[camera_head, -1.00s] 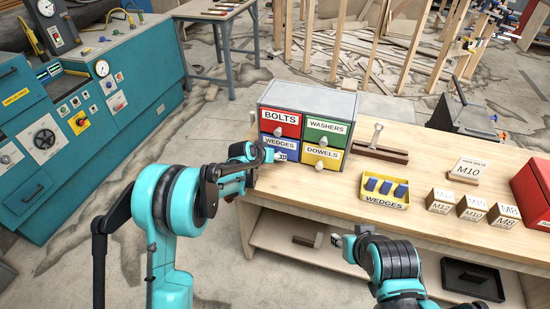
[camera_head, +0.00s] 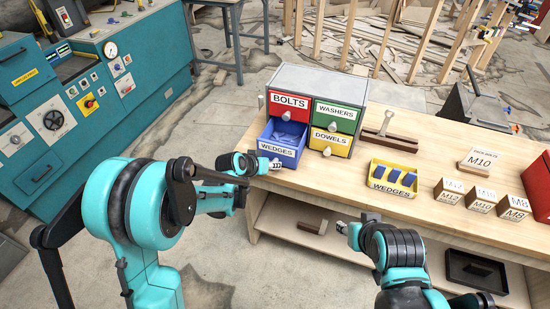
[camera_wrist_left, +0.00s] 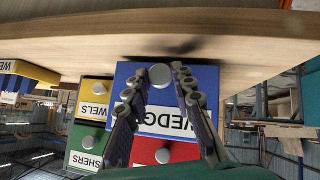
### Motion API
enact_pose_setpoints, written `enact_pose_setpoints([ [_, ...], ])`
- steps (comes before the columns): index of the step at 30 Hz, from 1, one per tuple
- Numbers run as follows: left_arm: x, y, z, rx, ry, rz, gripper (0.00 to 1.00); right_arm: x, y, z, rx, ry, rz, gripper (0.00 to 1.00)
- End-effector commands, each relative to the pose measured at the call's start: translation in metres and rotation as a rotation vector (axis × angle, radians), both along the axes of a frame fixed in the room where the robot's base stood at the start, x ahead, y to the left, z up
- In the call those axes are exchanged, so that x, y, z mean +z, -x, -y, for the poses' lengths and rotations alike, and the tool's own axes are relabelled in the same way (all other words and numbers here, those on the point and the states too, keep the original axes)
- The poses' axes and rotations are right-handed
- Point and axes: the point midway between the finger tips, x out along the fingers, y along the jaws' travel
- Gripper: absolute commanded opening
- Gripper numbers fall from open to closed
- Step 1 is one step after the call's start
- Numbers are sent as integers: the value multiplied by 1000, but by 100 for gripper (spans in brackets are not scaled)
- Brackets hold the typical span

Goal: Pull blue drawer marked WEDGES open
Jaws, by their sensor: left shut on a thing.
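The blue drawer marked WEDGES (camera_head: 279,149) is the lower left drawer of a grey cabinet (camera_head: 318,78) on the bench. It is pulled out, and its inside with blue pieces shows from above. My left gripper (camera_head: 272,164) is at its front, shut on its round knob; in the left wrist view the fingers close around the pale knob (camera_wrist_left: 160,75) before the blue drawer front (camera_wrist_left: 207,85). My right gripper (camera_head: 343,228) is low in front of the bench, away from the cabinet; its finger state is unclear.
The red BOLTS, green WASHERS and yellow DOWELS drawers (camera_head: 330,142) are shut. A yellow WEDGES bin (camera_head: 393,190) with blue wedges stands right on the wooden bench (camera_head: 440,160). Labelled blocks (camera_head: 481,200) and a red box stand farther right. A teal machine (camera_head: 140,70) is at left.

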Motion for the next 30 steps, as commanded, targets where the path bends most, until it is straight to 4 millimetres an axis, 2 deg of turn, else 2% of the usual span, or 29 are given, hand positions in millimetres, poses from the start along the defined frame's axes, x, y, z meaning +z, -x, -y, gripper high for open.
enact_pose_setpoints([
  [7, 0, 0, 0, -1, -1, 0, 0, 0, 0, 0, 0, 0, 0, 40],
  [8, 0, 0, 0, -1, -1, 0, 32, 0, 0, 0, 0, 0, 0, 40],
  [9, 0, 0, 0, -1, -1, 0, 43, 0, 0, 0, 0, 0, 0, 40],
  [10, 0, 0, 0, -1, -1, 0, 46, 0, 0, 0, 0, 0, 0, 40],
  [21, 3, 2, -2, 0, 0, 1, 46, 0, 0, 0, 0, 0, 0, 40],
  [26, 18, 16, -10, 2, 0, 1, 46, 0, 0, 0, 0, 0, 0, 40],
  [30, 38, 34, -22, 3, 0, 1, 46, 0, 0, 0, 0, 0, 0, 40],
])
